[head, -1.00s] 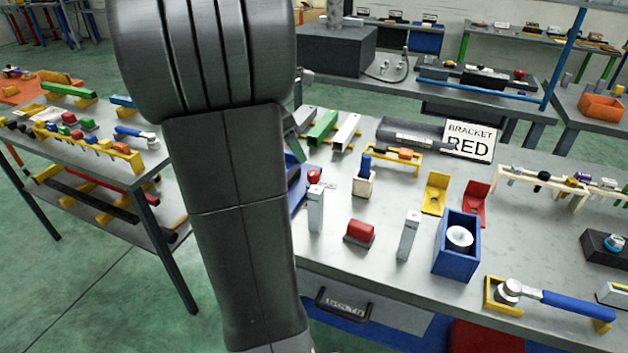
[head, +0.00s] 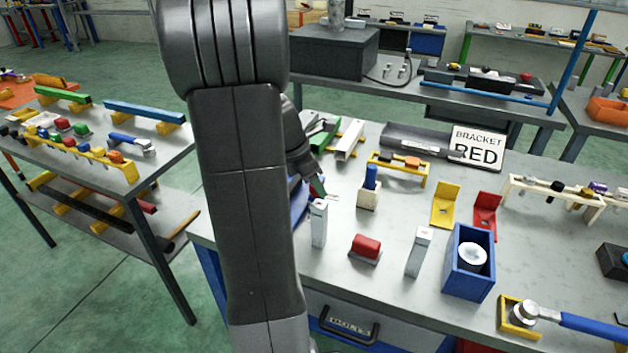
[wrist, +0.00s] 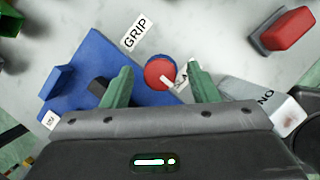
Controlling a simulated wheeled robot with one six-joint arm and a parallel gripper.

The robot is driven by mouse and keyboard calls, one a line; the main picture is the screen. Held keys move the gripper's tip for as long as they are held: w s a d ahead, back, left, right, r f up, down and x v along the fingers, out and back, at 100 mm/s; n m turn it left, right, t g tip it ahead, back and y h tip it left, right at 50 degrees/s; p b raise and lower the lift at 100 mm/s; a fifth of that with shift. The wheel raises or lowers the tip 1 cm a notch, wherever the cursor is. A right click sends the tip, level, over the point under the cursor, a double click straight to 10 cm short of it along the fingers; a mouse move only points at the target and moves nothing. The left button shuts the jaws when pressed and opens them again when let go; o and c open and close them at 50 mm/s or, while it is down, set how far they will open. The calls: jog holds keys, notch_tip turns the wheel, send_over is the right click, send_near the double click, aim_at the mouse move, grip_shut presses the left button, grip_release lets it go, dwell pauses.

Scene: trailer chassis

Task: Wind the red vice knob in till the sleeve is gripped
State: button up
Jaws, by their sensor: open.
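The blue vice (wrist: 75,75) lies on the bench in the wrist view. Its red knob (wrist: 158,70) is round, with a pale handle across its lower right edge. My gripper (wrist: 159,67) is open, with one green finger on each side of the knob; I cannot tell whether they touch it. A dark piece (wrist: 98,88) at the vice, perhaps the sleeve, is partly hidden by the left finger. In the head view my gripper (head: 318,187) is low over the bench, and my arm hides most of the vice (head: 298,205).
A grey post (wrist: 255,100) marked "NO" stands close to my right finger. A red block (wrist: 285,28) lies beyond it. A "GRIP" label (wrist: 135,30) lies by the vice. In the head view a blue box (head: 470,285) and a "BRACKET RED" sign (head: 477,146) are farther right.

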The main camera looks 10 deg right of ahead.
jog(key=c, duration=1)
